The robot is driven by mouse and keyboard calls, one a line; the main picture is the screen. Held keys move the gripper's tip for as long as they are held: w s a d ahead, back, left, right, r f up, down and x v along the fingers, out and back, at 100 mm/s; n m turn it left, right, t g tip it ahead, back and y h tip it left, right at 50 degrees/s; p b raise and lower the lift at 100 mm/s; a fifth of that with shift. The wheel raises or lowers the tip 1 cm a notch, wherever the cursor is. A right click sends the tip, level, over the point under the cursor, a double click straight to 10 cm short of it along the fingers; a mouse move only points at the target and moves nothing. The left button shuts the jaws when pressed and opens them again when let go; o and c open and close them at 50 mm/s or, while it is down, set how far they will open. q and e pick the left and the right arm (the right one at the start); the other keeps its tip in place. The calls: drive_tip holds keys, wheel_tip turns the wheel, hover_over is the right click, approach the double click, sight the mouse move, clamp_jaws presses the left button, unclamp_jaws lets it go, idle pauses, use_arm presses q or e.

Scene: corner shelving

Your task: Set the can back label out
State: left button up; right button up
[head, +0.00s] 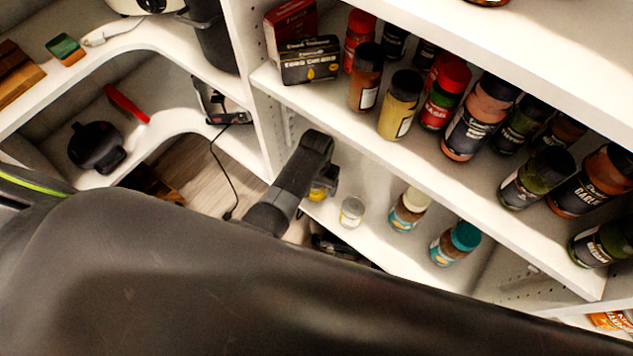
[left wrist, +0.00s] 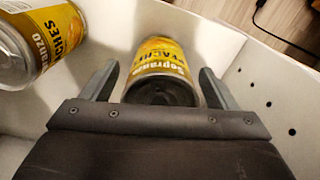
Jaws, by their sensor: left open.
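A yellow can (left wrist: 160,62) with a "Sopranzo" peaches label is between the jaws of my left gripper (left wrist: 156,82) in the left wrist view. The jaws are open, with a gap on each side of the can. In the head view, my left gripper (head: 322,165) reaches over the lower shelf, and a small yellow part of a can (head: 318,193) shows beneath it. The rest is hidden. My right gripper is not in view.
A second peach can (left wrist: 38,42) is at the upper left of the wrist view. In the head view, a pale-topped can (head: 351,212) and two jars (head: 408,210) (head: 455,243) stand on the lower shelf (head: 375,190). Bottles and boxes crowd the shelf above (head: 350,122).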

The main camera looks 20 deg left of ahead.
use_arm(q)
wheel_tip(320, 180, up, 11)
drive_tip(key=p, duration=0.3)
drive_tip(key=shift+f, duration=0.2)
drive_tip(key=shift+r, duration=0.7)
